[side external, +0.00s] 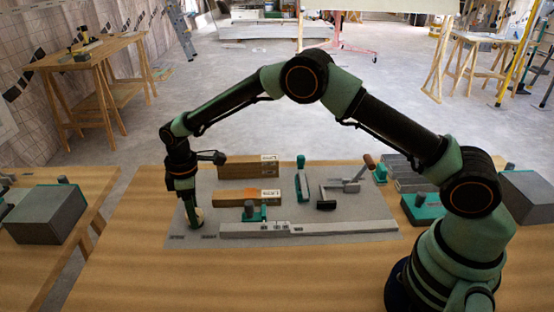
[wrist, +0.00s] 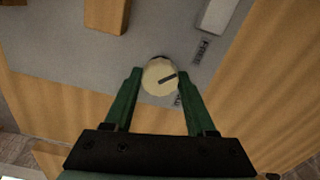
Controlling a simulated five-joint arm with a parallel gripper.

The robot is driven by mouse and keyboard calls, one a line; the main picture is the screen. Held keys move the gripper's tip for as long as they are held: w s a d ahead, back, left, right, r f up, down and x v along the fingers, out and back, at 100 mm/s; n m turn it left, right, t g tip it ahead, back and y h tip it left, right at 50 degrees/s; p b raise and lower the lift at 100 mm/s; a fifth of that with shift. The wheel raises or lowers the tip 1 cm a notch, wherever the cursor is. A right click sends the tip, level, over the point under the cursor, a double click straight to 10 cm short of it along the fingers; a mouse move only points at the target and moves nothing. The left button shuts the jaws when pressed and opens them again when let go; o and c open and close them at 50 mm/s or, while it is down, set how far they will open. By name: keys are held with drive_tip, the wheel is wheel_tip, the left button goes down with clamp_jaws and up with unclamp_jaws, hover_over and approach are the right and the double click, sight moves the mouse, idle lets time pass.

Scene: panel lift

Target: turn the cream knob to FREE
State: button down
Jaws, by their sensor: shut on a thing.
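The cream knob (wrist: 158,79) is round with a dark pointer line on its top, and it stands on the grey panel (wrist: 110,50). In the wrist view the pointer line slants up to the right. A label (wrist: 200,52) lies up and right of the knob, and a second one is partly hidden by the right finger. My gripper (wrist: 158,76) points down with its green fingers shut on the sides of the knob. In the side view my gripper (side external: 188,203) is at the panel's left end, with the knob (side external: 196,220) at its fingertips.
Two wooden blocks (side external: 240,168) lie on the panel right of my gripper. A long pale rail (side external: 330,227) runs along the panel's front. Green-handled tools and a teal block (side external: 420,208) stand further right. The wooden table (side external: 240,280) is clear in front.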

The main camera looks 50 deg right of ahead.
drive_tip(key=shift+r, duration=0.1)
idle(0.3)
drive_tip(key=shift+c, duration=1.2)
unclamp_jaws()
wheel_tip(320, 180, up, 12)
drive_tip(key=shift+r, duration=0.1)
